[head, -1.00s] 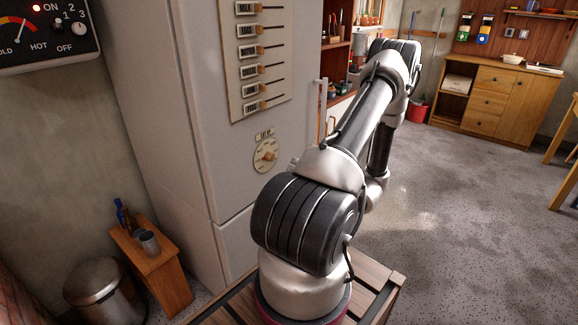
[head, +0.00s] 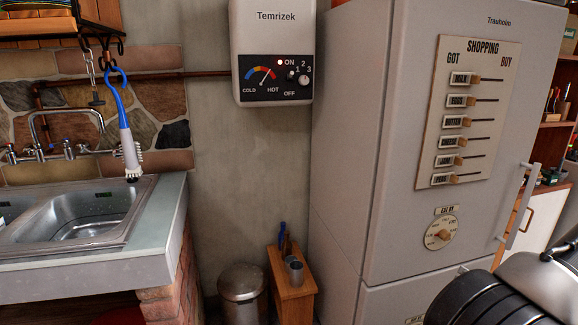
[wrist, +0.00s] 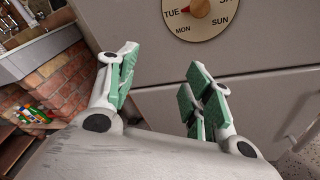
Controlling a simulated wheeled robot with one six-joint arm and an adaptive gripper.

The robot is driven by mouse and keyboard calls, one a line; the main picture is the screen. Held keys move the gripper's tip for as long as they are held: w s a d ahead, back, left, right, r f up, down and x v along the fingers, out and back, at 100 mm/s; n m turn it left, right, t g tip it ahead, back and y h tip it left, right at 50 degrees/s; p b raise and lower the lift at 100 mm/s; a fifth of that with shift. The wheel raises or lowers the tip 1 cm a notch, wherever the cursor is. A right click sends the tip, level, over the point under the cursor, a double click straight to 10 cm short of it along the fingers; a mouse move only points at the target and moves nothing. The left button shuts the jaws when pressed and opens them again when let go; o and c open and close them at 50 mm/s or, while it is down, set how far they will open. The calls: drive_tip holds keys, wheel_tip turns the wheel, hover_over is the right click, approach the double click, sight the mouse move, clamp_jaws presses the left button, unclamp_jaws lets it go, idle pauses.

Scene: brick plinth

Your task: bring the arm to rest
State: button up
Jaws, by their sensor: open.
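My gripper (wrist: 160,98) shows in the wrist view with its two green-padded fingers spread wide apart. Nothing is between them. It faces the grey front of the fridge (wrist: 260,55), apart from it as far as I can tell. A round day dial (wrist: 202,14) sits just above the gap between the fingers. In the head view only a dark banded joint and a silver link of my arm show at the lower right corner; my gripper is out of that view.
The tall fridge (head: 350,130) stands right of centre, with a handle (head: 523,205). A sink (head: 80,217) on a brick plinth is at the left. A metal bin (head: 242,290) and a small wooden stand (head: 293,295) are between them. A water heater (head: 273,45) hangs above.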

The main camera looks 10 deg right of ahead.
drive_tip(key=s+a+r+n+g+y, duration=0.2)
drive_tip(key=s+a+r+n+g, duration=0.4)
drive_tip(key=n, duration=0.5)
drive_tip(key=s+a+r+n+g+y, duration=0.3)
drive_tip(key=s+a+r+n+g, duration=0.15)
drive_tip(key=a+n+g, duration=0.45)
drive_tip(key=w+a+r+n+t+h, duration=0.1)
drive_tip(key=a+r+n+h, duration=0.3)
drive_tip(key=r+n, duration=0.5)
drive_tip(key=w+a+r+n+t+h, duration=0.2)
drive_tip(key=r+n+h, duration=0.3)
drive_tip(key=r+n, duration=0.5)
drive_tip(key=shift+a+r+n, duration=0.3)
drive_tip(key=shift+a+r, duration=0.35)
drive_tip(key=shift+a, duration=0.2)
